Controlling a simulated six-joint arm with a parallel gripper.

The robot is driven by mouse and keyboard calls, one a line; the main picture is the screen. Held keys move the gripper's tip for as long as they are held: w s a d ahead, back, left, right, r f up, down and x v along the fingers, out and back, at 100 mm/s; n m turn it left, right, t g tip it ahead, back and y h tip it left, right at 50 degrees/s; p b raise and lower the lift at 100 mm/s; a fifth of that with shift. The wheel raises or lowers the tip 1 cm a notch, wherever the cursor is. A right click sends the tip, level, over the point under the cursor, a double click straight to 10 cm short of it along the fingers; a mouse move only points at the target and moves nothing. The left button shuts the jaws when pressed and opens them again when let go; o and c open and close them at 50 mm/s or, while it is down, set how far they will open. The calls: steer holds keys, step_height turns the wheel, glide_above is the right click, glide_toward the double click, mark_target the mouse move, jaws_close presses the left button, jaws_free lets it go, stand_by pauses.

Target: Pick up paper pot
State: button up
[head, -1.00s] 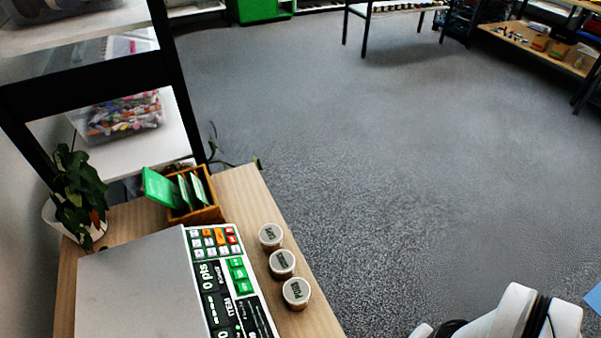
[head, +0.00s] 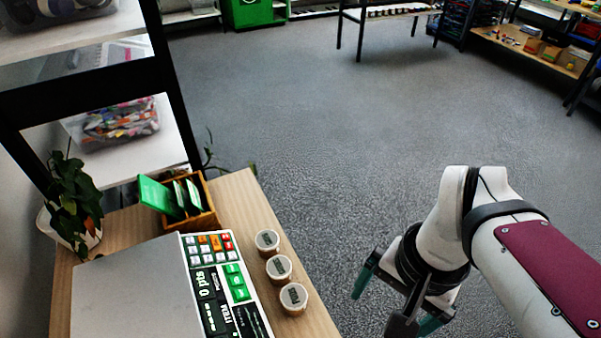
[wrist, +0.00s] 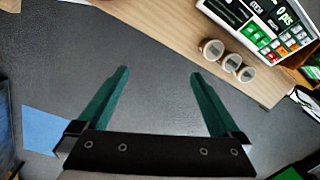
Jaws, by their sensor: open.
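The lettering is too small to tell which is the paper pot. In the wrist view the three pots (wrist: 212,49) (wrist: 231,62) (wrist: 246,74) lie to the upper right, beyond the right fingertip. My gripper (head: 386,314) is open and empty, right of the pots and off the table edge. Its teal fingers also show in the wrist view (wrist: 160,73), apart, with grey floor between them.
A keypad console (head: 214,275) stands directly left of the pots. A wooden box (head: 203,217) with green packets and a potted plant (head: 72,205) sit behind. A dark-framed shelf (head: 165,90) rises at the back left. Open grey floor (head: 310,110) lies right of the table.

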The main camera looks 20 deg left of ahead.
steer(key=w+a+n, duration=0.1)
steer(key=w+a, duration=0.6)
steer(key=w, duration=0.1)
steer(key=n+t+h, duration=0.1)
steer(key=n+t, duration=0.1)
steer(key=n, duration=0.1)
glide_toward(267, 239)
steer(key=f, duration=0.3)
steer(key=w+f, duration=0.1)
steer(key=f, duration=0.6)
steer(key=shift+w+f, duration=0.25)
steer(key=shift+w, duration=0.1)
jaws_close()
steer(key=shift+r, duration=0.15)
